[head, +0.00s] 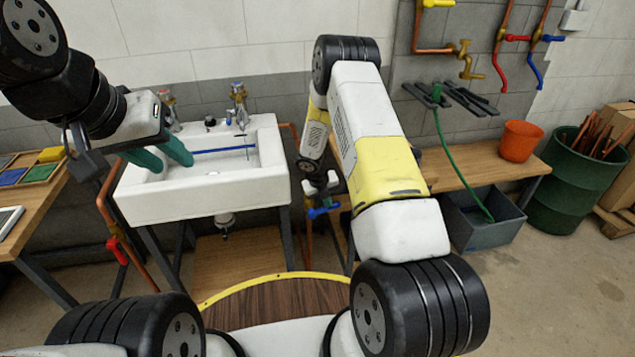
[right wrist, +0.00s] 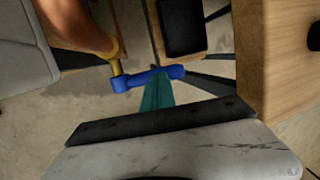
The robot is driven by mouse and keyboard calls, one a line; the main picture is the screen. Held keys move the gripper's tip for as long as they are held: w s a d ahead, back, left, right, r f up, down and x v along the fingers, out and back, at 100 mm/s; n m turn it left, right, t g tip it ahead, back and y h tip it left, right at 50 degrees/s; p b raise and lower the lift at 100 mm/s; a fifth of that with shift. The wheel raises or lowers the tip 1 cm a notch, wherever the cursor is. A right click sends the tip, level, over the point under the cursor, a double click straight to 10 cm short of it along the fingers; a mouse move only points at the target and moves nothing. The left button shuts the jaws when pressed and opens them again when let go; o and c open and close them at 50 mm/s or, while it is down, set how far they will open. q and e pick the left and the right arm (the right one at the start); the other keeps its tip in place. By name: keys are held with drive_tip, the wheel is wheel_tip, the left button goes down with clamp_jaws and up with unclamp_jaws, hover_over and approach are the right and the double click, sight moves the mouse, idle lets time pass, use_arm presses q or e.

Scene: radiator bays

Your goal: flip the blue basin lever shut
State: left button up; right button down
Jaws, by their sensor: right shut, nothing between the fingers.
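The blue lever (head: 322,211) is on a valve of the copper pipe just right of and below the basin (head: 205,205). In the right wrist view the blue lever (right wrist: 150,78) sticks out sideways from the brass valve (right wrist: 116,58). My right gripper (head: 327,195) is shut and empty, pointing down at the lever. Its teal fingers (right wrist: 157,92) overlap the lever's middle in the wrist view; I cannot tell whether they touch it. My left gripper (head: 165,160) is open, with teal fingers apart over the basin's left side.
A red lever (head: 117,250) is on a copper pipe left of the basin. A wooden bench (head: 465,175) with a red-orange pot (head: 520,141) stands at right, with a grey tub (head: 483,220) in front. A thin blue bar (head: 222,149) crosses the basin. A wooden table is at far left.

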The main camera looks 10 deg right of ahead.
drive_tip(key=shift+d, duration=0.1)
drive_tip(key=shift+d+f+y, duration=0.4)
drive_tip(key=shift+f+y, duration=0.05)
drive_tip(key=shift+y, duration=0.25)
drive_tip(key=shift+d+f, duration=0.3)
drive_tip(key=shift+f, duration=0.2)
